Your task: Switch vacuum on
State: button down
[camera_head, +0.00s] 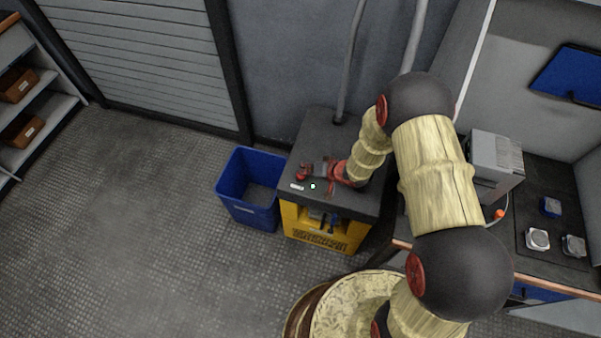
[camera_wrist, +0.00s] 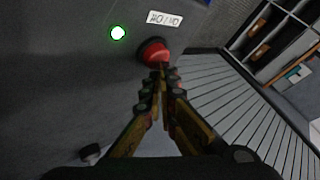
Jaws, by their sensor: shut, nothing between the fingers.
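The vacuum (camera_head: 330,232) is a yellow unit with a dark top, standing against the wall with a grey hose rising behind it. On its top are a red button (camera_wrist: 153,49), a white label (camera_wrist: 165,19) that seems to read ON/OFF, and a lit green light (camera_wrist: 118,33). The green light also shows in the head view (camera_head: 313,186). My gripper (camera_wrist: 162,70) is shut and empty, its fingertips right at the edge of the red button in the wrist view. I cannot tell for sure whether they press it or only touch it.
A blue bin (camera_head: 233,178) stands just left of the vacuum. To the right is a workbench with a grey box (camera_head: 494,160) and several small blocks (camera_head: 538,239). Shelves with brown boxes (camera_head: 20,130) stand at far left. The floor at left is clear.

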notch_tip(320, 180, up, 5)
jog(key=p, duration=0.5)
jog(key=shift+r, duration=0.15)
